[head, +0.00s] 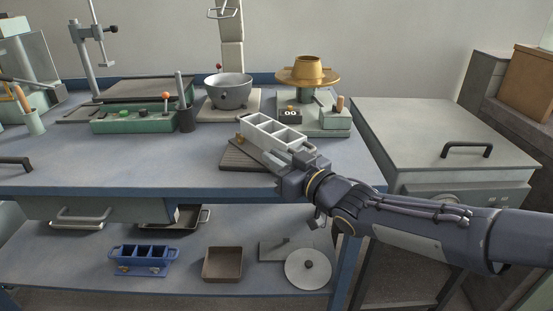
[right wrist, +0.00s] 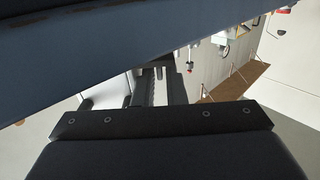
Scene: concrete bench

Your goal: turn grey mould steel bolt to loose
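The grey mould (head: 268,133), a light three-compartment block, sits on a brown ribbed board (head: 238,158) on the blue bench. My right gripper (head: 305,163) is at the mould's near right end, close to or touching it. The steel bolt cannot be made out; the gripper covers that end of the mould. The gripper's fingertips are too small and overlapped in the head view to show whether they are open. In the right wrist view, dark casing fills much of the picture, and what lies at the fingers is unclear. My left gripper is not in view.
A grey bowl (head: 229,91) and a brass pan on a green scale (head: 309,73) stand behind the mould. A green box (head: 133,119) is to the left. A blue mould (head: 142,259) lies on the lower shelf.

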